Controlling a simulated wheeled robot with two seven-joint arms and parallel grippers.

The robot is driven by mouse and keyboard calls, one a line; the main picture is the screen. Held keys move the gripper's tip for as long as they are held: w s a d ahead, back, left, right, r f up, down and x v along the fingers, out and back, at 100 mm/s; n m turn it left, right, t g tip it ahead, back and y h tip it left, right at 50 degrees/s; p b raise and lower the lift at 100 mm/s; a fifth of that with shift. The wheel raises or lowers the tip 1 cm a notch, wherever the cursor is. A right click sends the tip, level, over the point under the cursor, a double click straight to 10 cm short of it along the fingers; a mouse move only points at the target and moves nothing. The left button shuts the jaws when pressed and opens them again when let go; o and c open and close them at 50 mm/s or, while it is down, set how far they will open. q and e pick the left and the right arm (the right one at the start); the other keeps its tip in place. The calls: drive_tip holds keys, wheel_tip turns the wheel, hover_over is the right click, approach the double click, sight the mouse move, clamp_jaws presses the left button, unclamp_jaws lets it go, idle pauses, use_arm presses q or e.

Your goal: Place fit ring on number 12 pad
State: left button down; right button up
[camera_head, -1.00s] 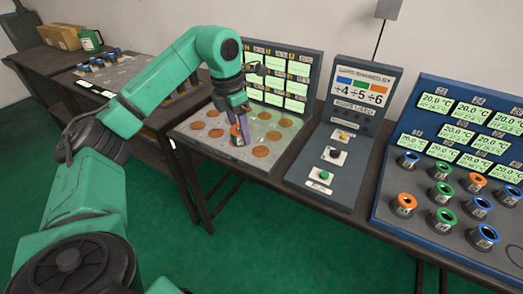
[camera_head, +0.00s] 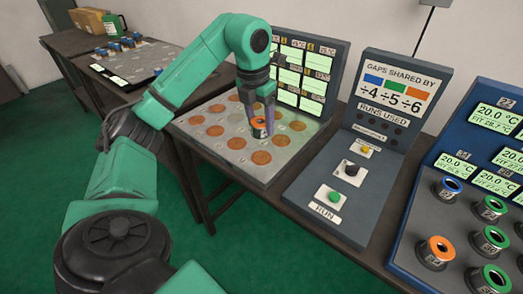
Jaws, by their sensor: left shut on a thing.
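My left gripper (camera_head: 262,120) is shut on a small ring (camera_head: 259,127) with an orange band, and holds it upright over the grey pad board. The board (camera_head: 222,157) carries several round copper pads, such as a front pad (camera_head: 261,157), a pad left of it (camera_head: 236,143) and a right pad (camera_head: 279,140). The pad numbers are too small to read, so I cannot tell which is number 12. The ring and fingers hide part of the board's middle. I cannot tell whether the ring touches a pad. My right gripper is not in view.
A panel of lit screens (camera_head: 302,72) stands behind the pads. To the right is a control box (camera_head: 330,180) with a green RUN button (camera_head: 335,197). Farther right, a blue rack (camera_head: 410,235) holds several coloured rings. A left bench (camera_head: 100,68) carries blue-topped items.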

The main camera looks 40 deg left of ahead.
use_arm(q)
hover_over(261, 158)
wheel_tip(261, 158, down, 8)
drive_tip(key=shift+f, duration=0.5)
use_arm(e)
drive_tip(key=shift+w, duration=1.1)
use_arm(q)
drive_tip(key=shift+f, duration=0.1)
drive_tip(key=shift+f, duration=0.2)
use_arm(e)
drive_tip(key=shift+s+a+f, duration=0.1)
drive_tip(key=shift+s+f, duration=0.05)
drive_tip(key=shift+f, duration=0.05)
use_arm(q)
drive_tip(key=shift+s+d+f+b, duration=0.1)
drive_tip(key=shift+s+f+b, duration=0.1)
drive_tip(key=shift+f+b, duration=0.15)
drive_tip(key=shift+c, duration=0.7)
unclamp_jaws()
drive_tip(key=shift+f, duration=0.1)
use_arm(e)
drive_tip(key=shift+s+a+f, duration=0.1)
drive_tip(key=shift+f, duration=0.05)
use_arm(q)
drive_tip(key=shift+w, duration=0.2)
